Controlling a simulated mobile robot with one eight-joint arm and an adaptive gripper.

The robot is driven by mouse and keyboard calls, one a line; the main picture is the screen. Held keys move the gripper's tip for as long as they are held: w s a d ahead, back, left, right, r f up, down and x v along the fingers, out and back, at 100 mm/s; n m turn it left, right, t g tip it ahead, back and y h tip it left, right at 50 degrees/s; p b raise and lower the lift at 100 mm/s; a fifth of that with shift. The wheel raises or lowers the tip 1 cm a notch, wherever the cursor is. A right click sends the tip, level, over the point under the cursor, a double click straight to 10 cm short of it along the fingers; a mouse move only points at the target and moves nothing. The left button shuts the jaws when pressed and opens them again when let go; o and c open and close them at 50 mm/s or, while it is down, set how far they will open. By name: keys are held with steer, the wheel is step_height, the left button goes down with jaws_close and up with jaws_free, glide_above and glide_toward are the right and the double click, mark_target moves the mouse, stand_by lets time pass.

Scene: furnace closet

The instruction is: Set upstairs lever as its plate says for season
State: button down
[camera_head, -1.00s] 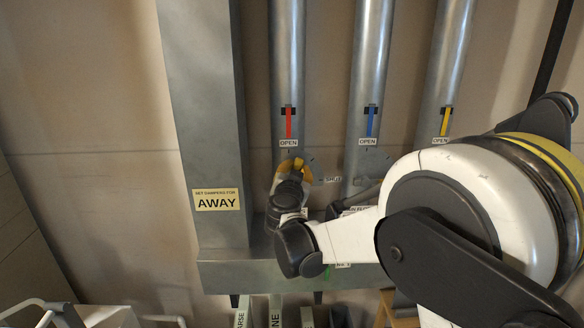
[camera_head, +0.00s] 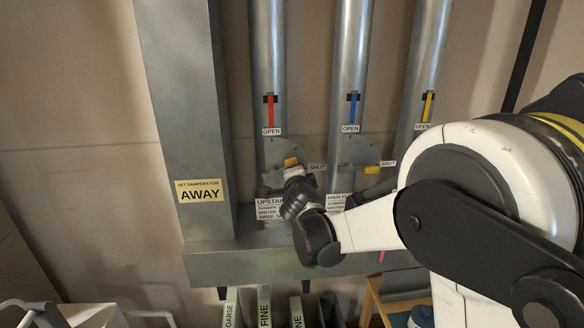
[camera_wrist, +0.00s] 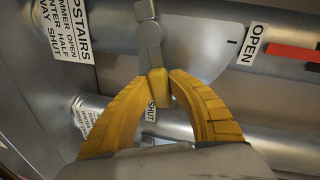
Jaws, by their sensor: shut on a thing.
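The sign (camera_head: 201,190) on the left duct reads "SET DAMPERS FOR AWAY". The upstairs lever, a grey arm (camera_wrist: 151,45) with a yellow tip (camera_wrist: 158,84), is on the left pipe with the red strip (camera_head: 270,111). Its plate (camera_wrist: 66,30) shows summer open, winter half, away shut. My gripper (camera_head: 291,166) is shut on the lever tip; its yellow fingers (camera_wrist: 165,85) meet around it in the wrist view. The lever points close to the SHUT label (camera_wrist: 151,112), away from the OPEN label (camera_wrist: 253,44). My wrist hides much of the lever in the head view.
The middle pipe (camera_head: 350,60) has a blue strip and a yellow-tipped lever (camera_head: 372,170) near its SHUT label. A third pipe (camera_head: 424,60) with a yellow strip is partly behind my arm. Several labelled slabs (camera_head: 264,308) and a white bin (camera_head: 95,316) stand below.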

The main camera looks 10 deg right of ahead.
steer(key=shift+d+f+m+y+b, duration=0.15)
steer(key=shift+f+m+y+b, duration=0.3)
steer(key=shift+f+m, duration=0.65)
steer(key=shift+r+m, duration=0.15)
steer(key=shift+m, duration=0.15)
steer(key=c, duration=1.3)
jaws_free()
steer(key=shift+o, duration=0.2)
steer(key=shift+s, duration=0.1)
steer(key=s+r, duration=0.2)
steer(key=s, duration=0.9)
steer(key=shift+s+r, duration=0.2)
steer(key=shift+s, duration=0.1)
steer(key=shift+d, duration=0.1)
